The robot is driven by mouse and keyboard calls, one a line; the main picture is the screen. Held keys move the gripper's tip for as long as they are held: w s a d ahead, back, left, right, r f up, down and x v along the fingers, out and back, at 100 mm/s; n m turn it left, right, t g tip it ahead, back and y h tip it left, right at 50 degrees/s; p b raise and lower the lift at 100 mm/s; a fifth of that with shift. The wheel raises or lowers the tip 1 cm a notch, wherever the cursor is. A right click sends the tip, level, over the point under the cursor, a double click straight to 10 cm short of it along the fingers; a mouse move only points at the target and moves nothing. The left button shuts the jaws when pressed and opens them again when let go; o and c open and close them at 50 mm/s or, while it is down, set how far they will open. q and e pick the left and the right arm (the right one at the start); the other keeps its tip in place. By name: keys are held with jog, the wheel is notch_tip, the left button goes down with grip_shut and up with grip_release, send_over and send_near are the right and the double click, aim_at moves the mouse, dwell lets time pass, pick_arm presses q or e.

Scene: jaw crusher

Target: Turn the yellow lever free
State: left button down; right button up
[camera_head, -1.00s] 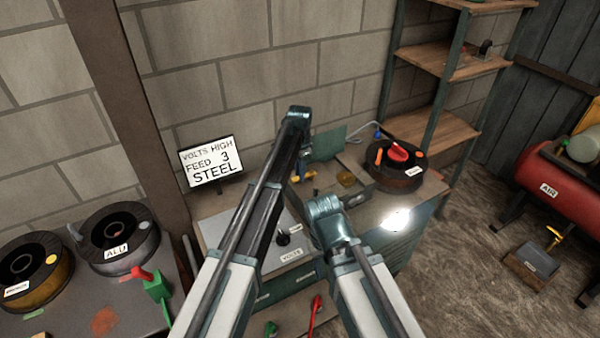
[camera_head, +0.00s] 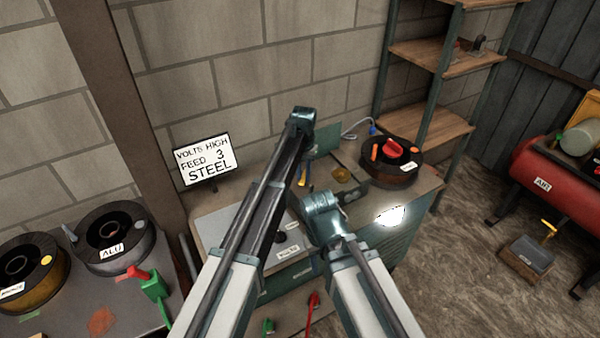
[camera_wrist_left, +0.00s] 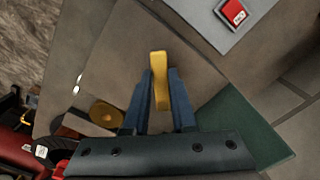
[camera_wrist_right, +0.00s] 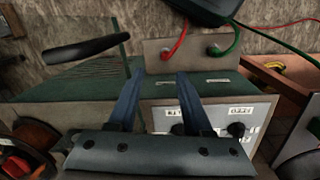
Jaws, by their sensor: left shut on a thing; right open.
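The yellow lever (camera_wrist_left: 160,80) stands between the blue fingers of my left gripper (camera_wrist_left: 162,85) in the left wrist view, and the gripper is shut on it. In the head view a small yellow part (camera_head: 308,171) shows beside the blue fingers of my left gripper (camera_head: 304,178), below the raised left wrist. The lever's base is hidden. In the right wrist view my right gripper (camera_wrist_right: 157,82) is open and empty, with the machine's labelled front panel (camera_wrist_right: 220,118) beyond it. In the head view the right fingers are hidden by its wrist.
A sign (camera_head: 203,160) reads VOLTS HIGH, FEED 3, STEEL. A dark spool (camera_head: 392,170) with a red part is on the bench's right end. An ALU spool (camera_head: 118,237) stands at left. A box with a yellow pedal (camera_head: 548,230) is on the floor near a red AIR tank (camera_head: 550,180).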

pick_arm(q)
jog(key=d+n, duration=0.1)
jog(key=n, duration=0.1)
jog(key=d+n, duration=0.1)
jog(key=n, duration=0.1)
jog(key=shift+s+n, duration=0.1)
jog(key=shift+n, duration=0.2)
jog(key=shift+w+d+n, duration=0.15)
jog(key=shift+d+n, duration=0.35)
jog(key=shift+n, duration=0.75)
jog(key=shift+w+d+n, duration=0.15)
jog(key=shift+d+n, duration=0.35)
jog(key=shift+n, duration=0.75)
jog(key=c, duration=0.7)
grip_release()
notch_tip(320, 180, up, 14)
jog(key=p, duration=1.4)
jog(key=shift+f, duration=0.1)
